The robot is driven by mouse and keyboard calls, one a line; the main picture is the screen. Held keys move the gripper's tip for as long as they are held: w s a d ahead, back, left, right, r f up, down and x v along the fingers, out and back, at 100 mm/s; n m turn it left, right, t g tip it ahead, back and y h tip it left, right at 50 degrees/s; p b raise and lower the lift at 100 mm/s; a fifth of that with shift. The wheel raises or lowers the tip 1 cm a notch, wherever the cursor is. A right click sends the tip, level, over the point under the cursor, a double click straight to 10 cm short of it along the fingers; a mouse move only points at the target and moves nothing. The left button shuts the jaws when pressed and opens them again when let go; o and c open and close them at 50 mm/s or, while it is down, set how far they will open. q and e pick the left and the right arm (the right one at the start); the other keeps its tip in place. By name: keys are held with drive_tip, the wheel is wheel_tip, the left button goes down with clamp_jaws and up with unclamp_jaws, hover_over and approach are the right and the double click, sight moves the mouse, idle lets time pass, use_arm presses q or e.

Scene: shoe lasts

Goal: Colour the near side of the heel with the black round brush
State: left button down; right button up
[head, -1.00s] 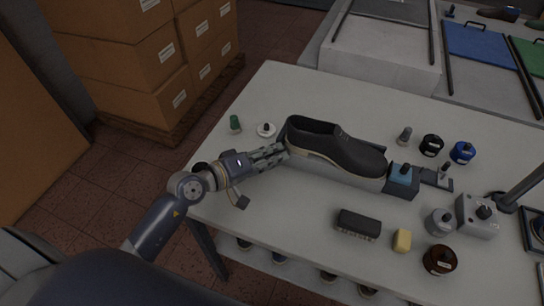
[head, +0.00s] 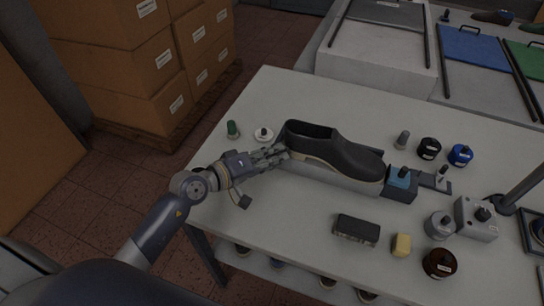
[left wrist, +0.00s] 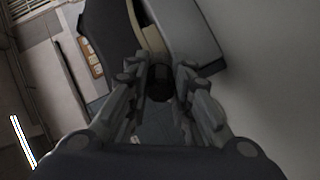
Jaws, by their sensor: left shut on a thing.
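A black shoe (head: 335,153) with a pale sole edge sits on a grey stand (head: 330,178) on the table, its heel end (head: 290,137) to the left. My left gripper (head: 283,151) is at the heel's near side. In the left wrist view, it is shut on a dark round thing (left wrist: 160,83), which looks like the black round brush. The shoe (left wrist: 105,35) and its tan edge (left wrist: 148,27) show just beyond the fingertips. Whether the brush touches the heel is hard to tell. My right gripper is not in view.
A dark block brush (head: 357,230), yellow sponge (head: 401,244) and brown jar (head: 440,262) are at the front. Black (head: 429,148) and blue (head: 460,155) jars stand right.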

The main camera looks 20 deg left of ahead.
use_arm(q)
drive_tip(key=shift+s+d+p, duration=0.15)
drive_tip(key=shift+d+p, duration=0.35)
drive_tip(key=shift+d, duration=0.9)
drive_tip(key=shift+d+r+p, duration=0.1)
drive_tip(key=shift+d+p, duration=0.2)
drive_tip(key=shift+d, duration=0.5)
drive_tip(key=shift+d+p, duration=0.3)
drive_tip(key=shift+d, duration=0.75)
drive_tip(key=shift+a+f+b, duration=0.25)
drive_tip(key=shift+a+b, duration=0.55)
drive_tip(key=shift+a, duration=0.45)
drive_tip(key=shift+a+r, duration=0.1)
drive_tip(key=shift+a, duration=0.4)
drive_tip(key=shift+w+a+b, duration=0.2)
drive_tip(key=shift+a+b, duration=0.7)
drive_tip(key=shift+b, duration=0.05)
drive_tip(key=shift+a+b, duration=0.45)
drive_tip(key=shift+a, duration=0.25)
drive_tip(key=shift+s+r, duration=0.1)
